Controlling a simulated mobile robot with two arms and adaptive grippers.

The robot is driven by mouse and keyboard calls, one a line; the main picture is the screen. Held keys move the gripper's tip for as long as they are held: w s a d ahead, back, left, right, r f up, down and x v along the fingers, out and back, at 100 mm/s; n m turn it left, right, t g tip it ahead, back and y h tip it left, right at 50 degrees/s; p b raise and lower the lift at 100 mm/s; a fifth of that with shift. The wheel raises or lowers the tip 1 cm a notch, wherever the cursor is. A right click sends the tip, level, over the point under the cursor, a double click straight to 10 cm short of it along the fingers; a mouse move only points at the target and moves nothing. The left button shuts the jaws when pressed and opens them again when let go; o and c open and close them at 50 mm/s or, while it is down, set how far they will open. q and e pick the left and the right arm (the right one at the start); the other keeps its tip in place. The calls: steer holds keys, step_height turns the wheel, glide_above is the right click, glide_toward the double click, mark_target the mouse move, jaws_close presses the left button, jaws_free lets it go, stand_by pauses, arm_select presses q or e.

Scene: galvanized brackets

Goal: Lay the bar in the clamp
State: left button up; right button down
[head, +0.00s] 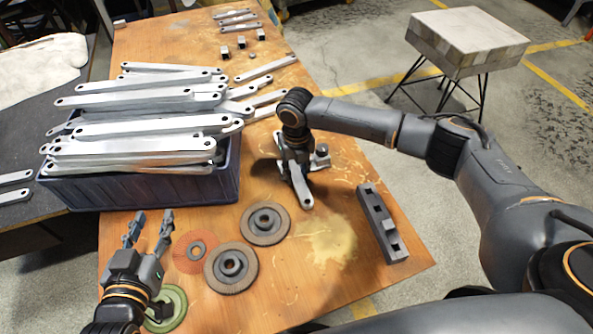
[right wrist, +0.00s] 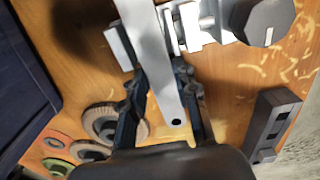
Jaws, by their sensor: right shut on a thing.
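My right gripper (head: 296,166) is shut on a flat galvanized bar (head: 303,192) with a hole in its near end. In the right wrist view the bar (right wrist: 163,72) runs between the fingers and away over the clamp. The clamp (head: 321,157) is a small metal device on the table, partly hidden by my gripper. In the right wrist view its pale blocks show on both sides of the bar, with a dark hexagonal knob (right wrist: 264,20) at right. I cannot tell whether the bar touches the clamp. My left gripper (head: 151,222) is open and empty, left of the discs.
A blue crate (head: 140,192) heaped with bars stands at left. Abrasive discs (head: 265,223) lie in front. A dark slotted block (head: 382,225) lies near the right table edge. More bars and small blocks (head: 241,41) lie at the back. A stool (head: 467,40) stands beyond the table.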

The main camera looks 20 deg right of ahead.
steer(key=c, duration=0.9)
jaws_free()
steer(key=shift+c, duration=0.2)
step_height(320, 180, up, 12)
